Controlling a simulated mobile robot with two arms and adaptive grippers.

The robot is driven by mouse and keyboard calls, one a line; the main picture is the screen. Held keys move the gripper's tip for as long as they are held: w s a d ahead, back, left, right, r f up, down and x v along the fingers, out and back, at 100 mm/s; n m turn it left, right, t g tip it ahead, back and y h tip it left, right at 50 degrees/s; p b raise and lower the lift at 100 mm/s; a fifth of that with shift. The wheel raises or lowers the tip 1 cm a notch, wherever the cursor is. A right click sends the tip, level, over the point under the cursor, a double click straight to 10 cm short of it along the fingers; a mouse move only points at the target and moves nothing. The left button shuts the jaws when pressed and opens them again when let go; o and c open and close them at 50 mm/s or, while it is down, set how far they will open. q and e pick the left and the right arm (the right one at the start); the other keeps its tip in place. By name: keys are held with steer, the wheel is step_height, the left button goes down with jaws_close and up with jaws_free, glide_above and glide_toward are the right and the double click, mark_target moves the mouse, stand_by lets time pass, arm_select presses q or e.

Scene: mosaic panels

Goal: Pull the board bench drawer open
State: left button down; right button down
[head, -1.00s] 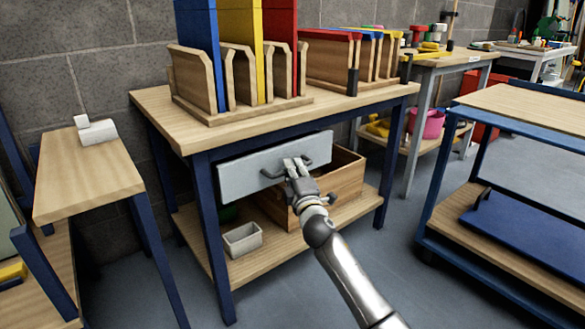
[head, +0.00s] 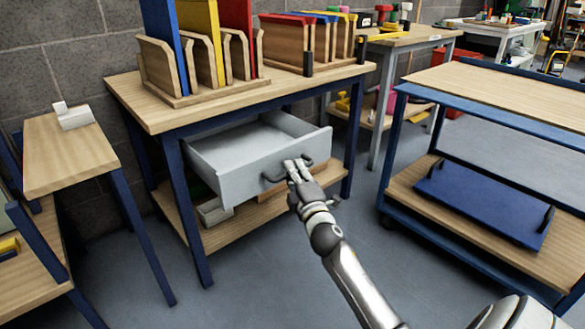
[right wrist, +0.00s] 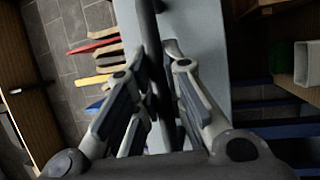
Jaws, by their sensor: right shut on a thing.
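The board bench (head: 130,92) has a wooden top and blue legs. Its grey drawer (head: 250,158) stands pulled out under the top, and its empty-looking inside shows. A dark bar handle (head: 272,178) runs across the drawer front. My right gripper (head: 294,168) is at the middle of this handle, shut on it. In the right wrist view the fingers (right wrist: 165,75) close around the dark handle bar (right wrist: 150,40) in front of the pale drawer front (right wrist: 198,50). My left gripper is not in view.
Wooden racks with coloured boards (head: 205,40) stand on the bench. A white bin (head: 213,210) and a partly hidden wooden crate sit on the lower shelf. A cart (head: 480,85) stands at right, a small table (head: 68,150) at left. Grey floor (head: 240,290) is clear in front.

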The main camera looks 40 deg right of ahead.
steer(key=c, duration=1.5)
jaws_free()
steer(key=v, duration=1.2)
